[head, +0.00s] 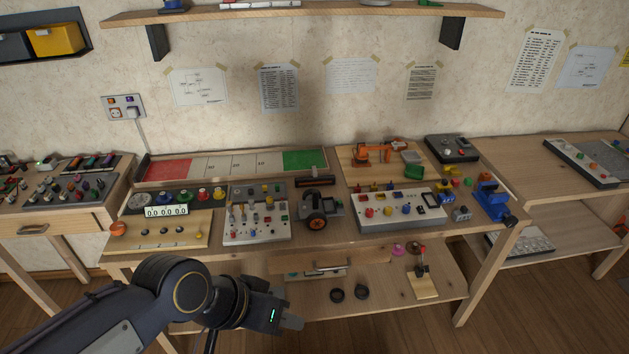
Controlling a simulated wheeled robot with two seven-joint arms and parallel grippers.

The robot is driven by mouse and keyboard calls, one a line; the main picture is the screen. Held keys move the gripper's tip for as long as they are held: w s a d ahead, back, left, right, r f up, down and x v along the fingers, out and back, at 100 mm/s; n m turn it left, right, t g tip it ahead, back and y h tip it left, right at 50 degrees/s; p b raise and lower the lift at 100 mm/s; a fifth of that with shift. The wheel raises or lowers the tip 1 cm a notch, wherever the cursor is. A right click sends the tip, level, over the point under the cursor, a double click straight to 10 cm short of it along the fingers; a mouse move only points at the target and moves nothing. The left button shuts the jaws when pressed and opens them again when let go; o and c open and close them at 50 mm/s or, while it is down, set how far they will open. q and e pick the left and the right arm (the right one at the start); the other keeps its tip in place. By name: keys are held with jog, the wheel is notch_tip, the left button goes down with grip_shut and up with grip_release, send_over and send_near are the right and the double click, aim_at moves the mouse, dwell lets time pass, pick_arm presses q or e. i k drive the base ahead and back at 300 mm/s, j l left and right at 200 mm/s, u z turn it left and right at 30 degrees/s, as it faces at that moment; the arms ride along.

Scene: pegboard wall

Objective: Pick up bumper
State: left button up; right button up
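Nothing in the head view can be named the bumper for certain. A short dark bar with a reddish part (316,181) lies at the middle of the workbench, just behind a small two-wheeled vehicle (320,211) with an orange wheel hub. The bar may be the bumper. My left gripper (291,318) is low in front of the bench, well below and apart from the bar. Its fingers point right and are seen side-on, so I cannot tell whether they are open. My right gripper is out of view.
The workbench (300,243) carries a white control panel (402,209), a switch panel (257,232), an orange robot-arm model (372,154) and a blue vise (493,198). A long red-and-green board (235,166) lies at the back. A lower shelf (390,298) holds two black rings.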

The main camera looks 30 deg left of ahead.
aim_at(326, 180)
jog(key=i+l+u, duration=0.2)
jog(key=i, duration=0.35)
jog(key=i+l+u, duration=0.2)
jog(key=i, duration=0.35)
jog(key=i+l+u, duration=0.2)
jog(key=i+l, duration=0.2)
jog(key=i, duration=0.15)
